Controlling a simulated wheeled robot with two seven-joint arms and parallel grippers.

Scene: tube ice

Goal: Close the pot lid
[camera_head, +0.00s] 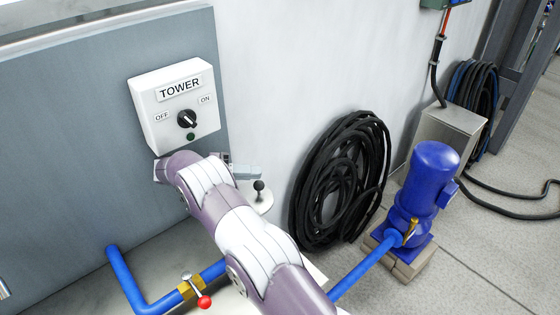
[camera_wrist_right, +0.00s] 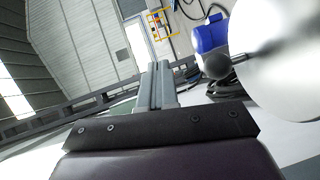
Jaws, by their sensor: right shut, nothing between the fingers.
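A white round lid (camera_head: 262,204) with a black ball knob (camera_head: 259,186) is in the head view, just right of my right wrist. My arm hides part of it, and I cannot make out the pot or whether the lid sits on it. In the right wrist view, the lid (camera_wrist_right: 290,65) is a large pale curved surface at the right, with its knob (camera_wrist_right: 216,66) sticking out to the left. My right gripper (camera_head: 256,172) is shut and empty, right behind the knob in the picture. Its fingers (camera_wrist_right: 155,85) look apart from the knob in the wrist view. My left gripper is not in view.
A white TOWER switch box (camera_head: 172,105) is on the wall close to my right wrist. A blue pipe with a red-handled valve (camera_head: 204,301) runs below my arm. A black hose coil (camera_head: 345,175) and a blue pump (camera_head: 427,185) stand to the right.

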